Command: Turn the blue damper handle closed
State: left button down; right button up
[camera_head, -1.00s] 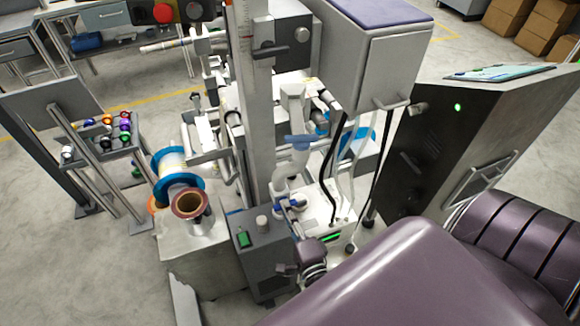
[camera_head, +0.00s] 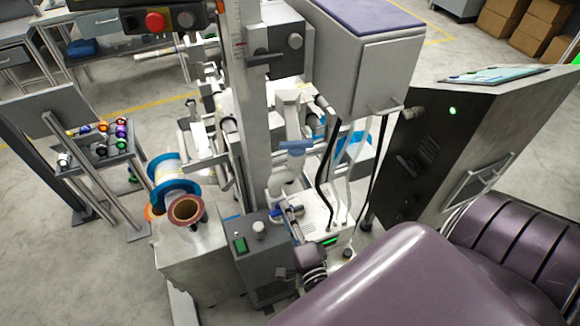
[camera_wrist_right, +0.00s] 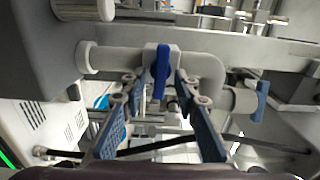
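A blue lever handle (camera_wrist_right: 160,72) sits on a white pipe fitting in the right wrist view, pointing along the picture's vertical. A second blue handle (camera_wrist_right: 262,100) is farther right on the same pipework. In the head view a blue handle (camera_head: 297,147) lies crosswise on the white upright pipe. The frames do not say which is the damper's. My right gripper (camera_wrist_right: 157,82) is open, its two fingers either side of the first handle, with visible gaps. In the head view my right gripper (camera_head: 292,214) is small, at the pipe's lower end. My left gripper is not in view.
A grey box (camera_head: 262,262) with a green switch and a knob stands close left of my right gripper. A white unit (camera_head: 325,222) with dark hoses is to its right. A metal column (camera_head: 252,120) rises behind. A film reel (camera_head: 172,175) is farther left.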

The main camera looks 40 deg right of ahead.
jog(key=d+v, duration=0.1)
jog(key=v, duration=1.1)
jog(key=shift+s, duration=0.25)
jog(key=shift+f, duration=0.1)
